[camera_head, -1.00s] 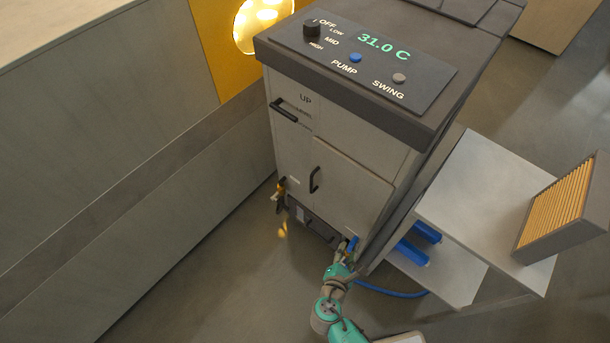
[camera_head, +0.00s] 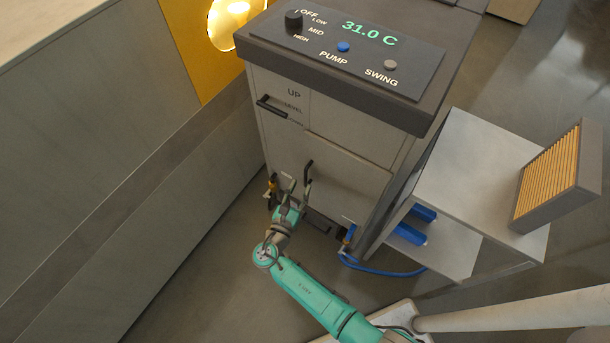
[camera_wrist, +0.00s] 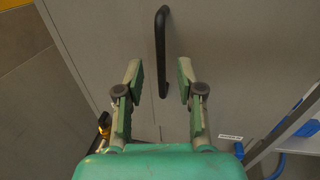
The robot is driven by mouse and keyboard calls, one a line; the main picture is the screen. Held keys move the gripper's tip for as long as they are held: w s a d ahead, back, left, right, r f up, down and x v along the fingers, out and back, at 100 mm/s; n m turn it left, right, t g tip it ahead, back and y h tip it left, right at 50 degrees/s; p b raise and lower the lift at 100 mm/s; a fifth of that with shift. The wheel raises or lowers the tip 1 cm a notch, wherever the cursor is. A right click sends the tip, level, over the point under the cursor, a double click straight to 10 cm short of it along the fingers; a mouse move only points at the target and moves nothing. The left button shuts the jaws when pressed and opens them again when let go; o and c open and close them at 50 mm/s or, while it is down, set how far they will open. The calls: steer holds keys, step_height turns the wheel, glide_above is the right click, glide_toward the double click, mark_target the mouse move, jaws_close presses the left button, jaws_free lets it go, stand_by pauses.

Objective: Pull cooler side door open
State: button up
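The cooler (camera_head: 350,110) is a tall grey cabinet with a dark control top. Its front door (camera_head: 345,190) is closed and carries a black vertical bar handle (camera_head: 308,172). In the wrist view the handle (camera_wrist: 162,50) stands just ahead of my gripper (camera_wrist: 160,75), between the lines of its two fingers. My gripper (camera_head: 293,186) is open and empty, with the fingers on either side of the handle's lower end. I cannot tell whether either finger touches the handle.
A blue hose (camera_head: 385,271) runs along the floor. A grey wall (camera_head: 100,140) is close at left. A yellow valve (camera_head: 271,188) sits at the cooler's lower left.

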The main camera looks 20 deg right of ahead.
mark_target(305, 178)
steer(key=shift+x, duration=2.7)
steer(key=shift+s, duration=0.1)
steer(key=shift+c, duration=0.2)
jaws_close()
